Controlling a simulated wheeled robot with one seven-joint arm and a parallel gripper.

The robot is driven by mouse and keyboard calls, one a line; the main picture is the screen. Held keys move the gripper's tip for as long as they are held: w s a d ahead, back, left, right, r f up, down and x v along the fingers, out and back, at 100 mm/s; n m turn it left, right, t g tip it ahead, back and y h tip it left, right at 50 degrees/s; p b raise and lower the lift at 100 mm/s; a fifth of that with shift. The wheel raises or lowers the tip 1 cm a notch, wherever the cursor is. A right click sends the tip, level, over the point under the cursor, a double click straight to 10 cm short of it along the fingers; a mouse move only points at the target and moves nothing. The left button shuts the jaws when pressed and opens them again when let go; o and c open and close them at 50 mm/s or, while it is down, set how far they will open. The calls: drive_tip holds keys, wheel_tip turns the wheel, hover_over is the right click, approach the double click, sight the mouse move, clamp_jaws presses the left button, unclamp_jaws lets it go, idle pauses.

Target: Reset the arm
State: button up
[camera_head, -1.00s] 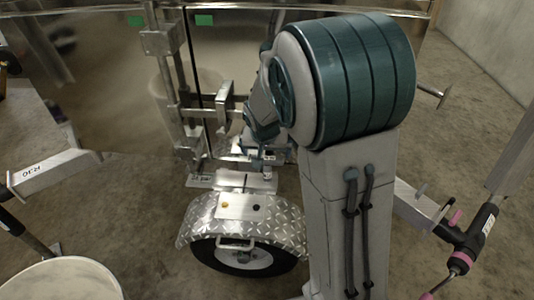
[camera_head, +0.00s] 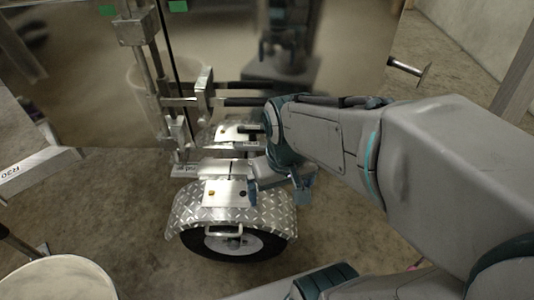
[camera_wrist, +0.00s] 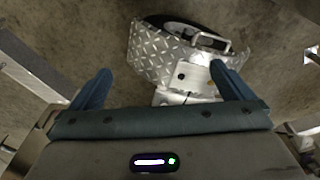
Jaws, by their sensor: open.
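My gripper shows in the wrist view (camera_wrist: 160,90), with its two blue fingers wide apart and nothing between them. In the head view my arm comes in from the right and reaches to the middle, and my gripper (camera_head: 304,184) shows only in part below the wrist, near the wheel's fender. The trailer wheel's diamond-plate fender (camera_head: 230,212) is just left of it, and a gap seems to lie between them. In the wrist view the fender (camera_wrist: 165,55) lies beyond the fingertips.
The shiny trailer wall (camera_head: 90,90) with its latch bars (camera_head: 160,100) stands behind. A metal bar end (camera_head: 408,70) sticks out at the upper right. A white bucket (camera_head: 60,280) is at the lower left. Concrete floor lies open around the wheel (camera_head: 235,250).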

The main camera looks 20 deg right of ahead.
wheel_tip(320, 180, up, 31)
drive_tip(key=t+p, duration=0.1)
drive_tip(key=p, duration=2.7)
drive_tip(key=shift+d+r+t, duration=0.15)
drive_tip(key=shift+t, duration=0.15)
